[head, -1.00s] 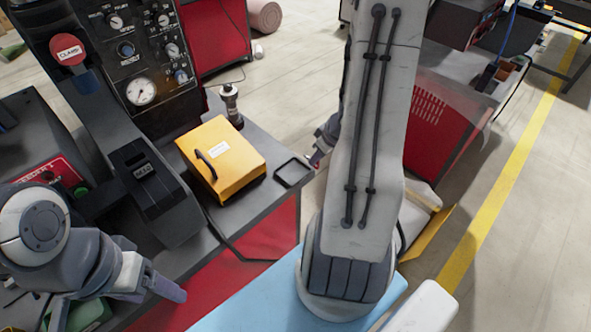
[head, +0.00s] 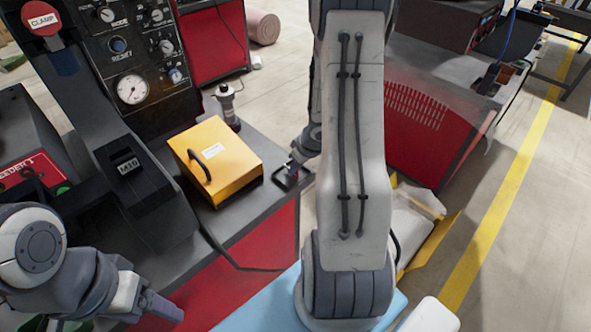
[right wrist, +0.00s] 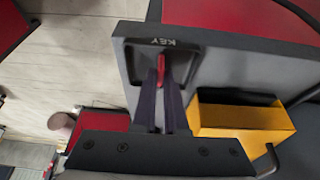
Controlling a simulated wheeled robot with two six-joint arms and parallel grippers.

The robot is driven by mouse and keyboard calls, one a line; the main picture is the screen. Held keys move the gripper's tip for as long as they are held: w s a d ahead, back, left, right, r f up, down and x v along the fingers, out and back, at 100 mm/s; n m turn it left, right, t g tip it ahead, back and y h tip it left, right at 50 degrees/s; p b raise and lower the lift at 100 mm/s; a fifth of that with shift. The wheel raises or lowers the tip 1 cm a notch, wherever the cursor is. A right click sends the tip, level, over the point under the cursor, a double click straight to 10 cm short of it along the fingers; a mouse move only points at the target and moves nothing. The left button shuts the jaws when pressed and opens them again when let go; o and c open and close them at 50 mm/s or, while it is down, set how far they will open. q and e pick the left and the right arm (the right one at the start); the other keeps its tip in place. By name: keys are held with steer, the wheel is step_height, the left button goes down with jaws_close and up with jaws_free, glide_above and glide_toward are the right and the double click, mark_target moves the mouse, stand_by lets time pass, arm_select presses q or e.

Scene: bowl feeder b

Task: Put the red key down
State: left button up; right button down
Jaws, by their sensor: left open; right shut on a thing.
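The red key (right wrist: 160,66) is held between the dark fingertips of my right gripper (right wrist: 162,88), which is shut on it. In the right wrist view the key shows over the square black tray marked KEY (right wrist: 187,52); I cannot tell whether it touches the tray floor. In the head view my right gripper (head: 292,170) is at the tray (head: 278,183) on the grey bench corner, and the key is too small to make out there. My left gripper (head: 158,304) is open and empty at the lower left.
A yellow box with a black handle (head: 217,160) stands on the bench beside the tray. A metal fitting (head: 227,105) stands behind it. The black gauge panel (head: 128,62) rises at the left. The bench edge is just right of the tray.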

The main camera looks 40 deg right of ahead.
steer(key=shift+f, duration=0.2)
steer(key=c, duration=1)
jaws_free()
steer(key=shift+o, duration=0.2)
steer(key=shift+r, duration=0.1)
